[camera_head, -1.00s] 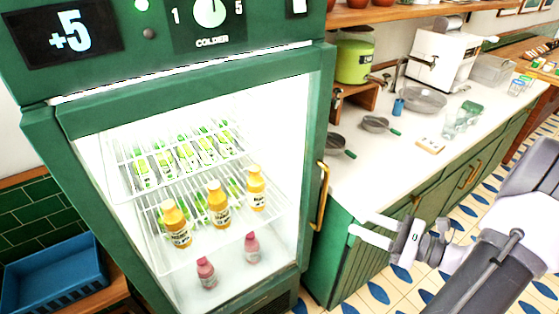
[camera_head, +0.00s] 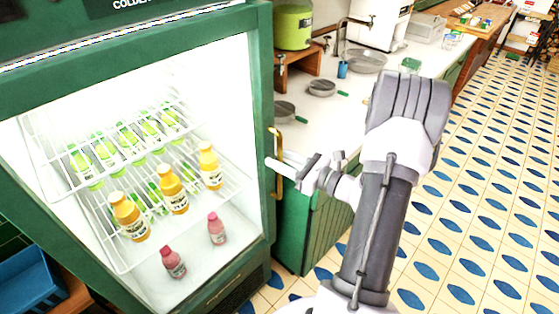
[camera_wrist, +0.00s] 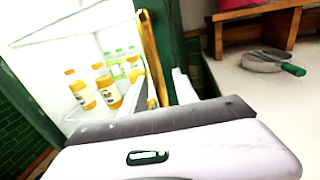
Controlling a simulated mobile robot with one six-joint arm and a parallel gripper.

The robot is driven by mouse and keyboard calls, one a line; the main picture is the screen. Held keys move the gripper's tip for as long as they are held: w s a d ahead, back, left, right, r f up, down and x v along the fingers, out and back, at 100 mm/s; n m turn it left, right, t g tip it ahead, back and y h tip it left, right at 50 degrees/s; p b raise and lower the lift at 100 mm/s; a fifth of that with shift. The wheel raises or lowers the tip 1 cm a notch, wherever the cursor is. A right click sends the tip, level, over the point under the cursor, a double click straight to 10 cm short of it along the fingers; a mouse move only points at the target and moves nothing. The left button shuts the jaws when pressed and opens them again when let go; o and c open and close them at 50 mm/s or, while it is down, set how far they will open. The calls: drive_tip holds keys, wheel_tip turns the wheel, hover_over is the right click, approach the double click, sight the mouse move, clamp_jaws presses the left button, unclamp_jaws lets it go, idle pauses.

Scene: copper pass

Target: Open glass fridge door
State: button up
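The glass fridge door (camera_head: 130,150) is closed, with a green frame and a lit interior behind it. Its vertical brass handle (camera_head: 276,160) is on the right side of the frame; it also shows in the wrist view (camera_wrist: 149,50). My gripper (camera_head: 272,162) is at the handle, its fingers pointing left toward the door. In the wrist view my gripper (camera_wrist: 166,85) looks open, with the handle running down between the fingers and a gap beside the right finger. Whether a finger touches the handle is unclear.
A white counter (camera_head: 330,115) with green cabinets stands right of the fridge, holding pans (camera_head: 321,88) and a green pot (camera_head: 293,25). A blue crate (camera_head: 30,292) is at lower left. The patterned tile floor (camera_head: 480,200) at right is clear.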

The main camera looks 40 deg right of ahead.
clamp_jaws()
idle(1.5)
